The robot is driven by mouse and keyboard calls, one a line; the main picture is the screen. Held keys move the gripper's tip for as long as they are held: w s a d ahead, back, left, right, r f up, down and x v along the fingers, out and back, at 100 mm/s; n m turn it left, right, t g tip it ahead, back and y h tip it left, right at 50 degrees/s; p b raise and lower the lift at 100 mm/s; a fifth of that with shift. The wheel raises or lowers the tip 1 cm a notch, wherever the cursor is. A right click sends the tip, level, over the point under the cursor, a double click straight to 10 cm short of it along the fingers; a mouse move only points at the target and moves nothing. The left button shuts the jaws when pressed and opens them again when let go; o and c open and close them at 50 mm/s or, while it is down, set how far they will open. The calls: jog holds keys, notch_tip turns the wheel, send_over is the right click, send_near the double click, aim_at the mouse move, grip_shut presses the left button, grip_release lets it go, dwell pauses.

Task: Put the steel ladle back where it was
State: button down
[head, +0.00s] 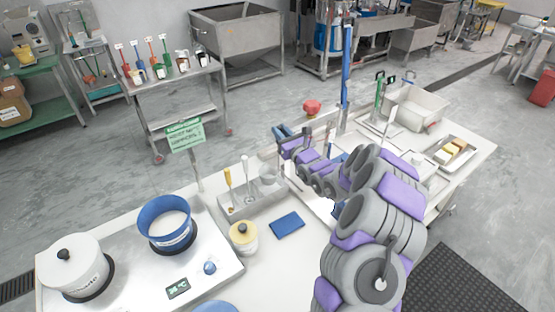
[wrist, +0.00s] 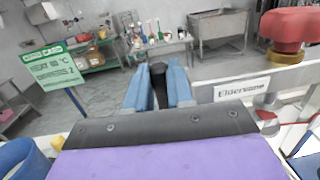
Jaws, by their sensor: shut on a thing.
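My gripper (head: 281,131) is above the back edge of the white worktop, right of the steel tool holder (head: 254,207). In the wrist view its blue fingers (wrist: 159,82) are shut on a dark, narrow piece (wrist: 158,72), which looks like the ladle's handle end. The rest of the ladle cannot be made out clearly. The holder carries a yellow-handled tool (head: 228,178) and a white-handled tool (head: 246,168), both upright. A grey, rounded metal shape (head: 268,176) shows at the holder's right end; I cannot tell whether it is part of the ladle.
A blue pot (head: 165,224) and a white lidded pot (head: 74,267) stand at the left. A green sign (head: 185,134) rises behind. A red knob (head: 312,107) is near my gripper.

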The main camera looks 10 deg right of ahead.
notch_tip(320, 180, down, 7)
jog(key=b, duration=0.1)
jog(key=shift+a, duration=0.25)
jog(key=c, duration=1.1)
grip_release()
jog(key=shift+a, duration=0.3)
jog(key=shift+o, duration=0.5)
jog(key=shift+d, duration=0.6)
jog(key=shift+a, duration=0.35)
